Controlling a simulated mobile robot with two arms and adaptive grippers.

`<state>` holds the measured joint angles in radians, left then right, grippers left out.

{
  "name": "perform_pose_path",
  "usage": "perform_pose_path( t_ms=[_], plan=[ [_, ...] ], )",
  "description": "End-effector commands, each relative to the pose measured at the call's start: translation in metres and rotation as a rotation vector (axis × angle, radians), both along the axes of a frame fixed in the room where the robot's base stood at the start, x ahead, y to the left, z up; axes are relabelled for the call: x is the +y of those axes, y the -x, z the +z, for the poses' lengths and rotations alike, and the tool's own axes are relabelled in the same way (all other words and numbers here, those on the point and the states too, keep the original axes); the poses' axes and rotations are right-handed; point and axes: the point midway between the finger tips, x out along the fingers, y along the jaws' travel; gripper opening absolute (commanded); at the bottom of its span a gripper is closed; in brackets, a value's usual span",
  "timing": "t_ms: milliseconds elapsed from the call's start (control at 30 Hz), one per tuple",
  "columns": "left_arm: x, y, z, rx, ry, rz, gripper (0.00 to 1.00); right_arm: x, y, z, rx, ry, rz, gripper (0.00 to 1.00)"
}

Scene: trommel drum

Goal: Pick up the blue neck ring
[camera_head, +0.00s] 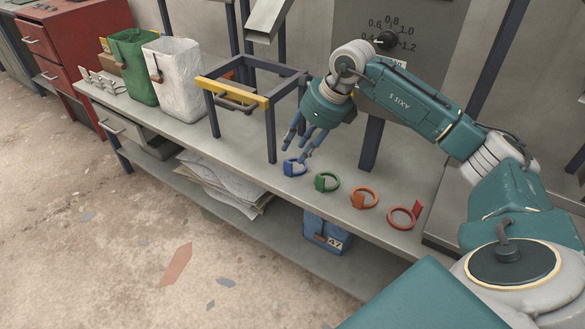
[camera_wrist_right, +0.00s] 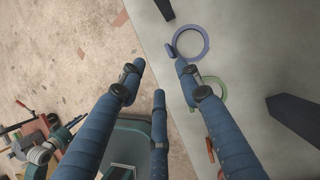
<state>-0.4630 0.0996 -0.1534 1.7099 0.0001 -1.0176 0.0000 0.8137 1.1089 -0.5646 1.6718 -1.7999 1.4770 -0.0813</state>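The blue neck ring (camera_head: 295,168) lies flat on the bench top near its front edge, at the left end of a row of rings. It also shows in the right wrist view as a blue-violet ring (camera_wrist_right: 190,42) with a small tab at its left. My right gripper (camera_head: 308,146) hangs just above and beside the blue ring, with its blue fingers spread and nothing between them. In the right wrist view the open fingers (camera_wrist_right: 158,75) reach toward the ring, and one fingertip is close to its tab. Whether it touches cannot be told. My left gripper is not in view.
A green ring (camera_head: 327,182), an orange ring (camera_head: 364,198) and a red ring (camera_head: 403,217) lie to the right. A dark frame with a yellow bar (camera_head: 232,92) stands just left. Green (camera_head: 133,66) and white (camera_head: 173,72) bags stand further left. Papers and a blue box (camera_head: 326,232) sit below.

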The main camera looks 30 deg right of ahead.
Motion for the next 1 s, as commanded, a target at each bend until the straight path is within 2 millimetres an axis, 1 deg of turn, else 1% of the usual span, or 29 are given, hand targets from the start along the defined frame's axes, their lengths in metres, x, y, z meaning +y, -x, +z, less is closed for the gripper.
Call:
perform_pose_path(
  t_ms=[33,133,267,400,567,700,800,900,1000],
  plan=[
    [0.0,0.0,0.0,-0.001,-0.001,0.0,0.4,-0.007,0.002,0.001,0.006,0.025,-0.005,0.34],
    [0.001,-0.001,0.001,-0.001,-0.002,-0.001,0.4,-0.012,0.001,-0.006,0.012,0.042,-0.009,0.34],
    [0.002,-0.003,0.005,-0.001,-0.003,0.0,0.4,-0.007,-0.006,-0.025,0.014,0.04,-0.008,0.34],
    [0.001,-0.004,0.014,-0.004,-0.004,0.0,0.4,-0.004,-0.014,-0.043,0.012,0.038,-0.008,0.34],
    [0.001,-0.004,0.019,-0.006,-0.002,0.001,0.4,-0.001,-0.022,-0.056,0.011,0.037,-0.009,0.34],
    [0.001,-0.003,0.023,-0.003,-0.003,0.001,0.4,0.004,-0.035,-0.074,0.011,0.035,-0.008,0.34],
    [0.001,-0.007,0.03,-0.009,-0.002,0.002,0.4,0.006,-0.04,-0.087,0.013,0.037,-0.008,0.34],
    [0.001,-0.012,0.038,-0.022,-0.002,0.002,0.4,0.006,-0.042,-0.093,0.011,0.038,-0.009,0.34],
    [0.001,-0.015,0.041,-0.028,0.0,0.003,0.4,0.006,-0.043,-0.094,0.01,0.038,-0.008,0.34]
  ],
)
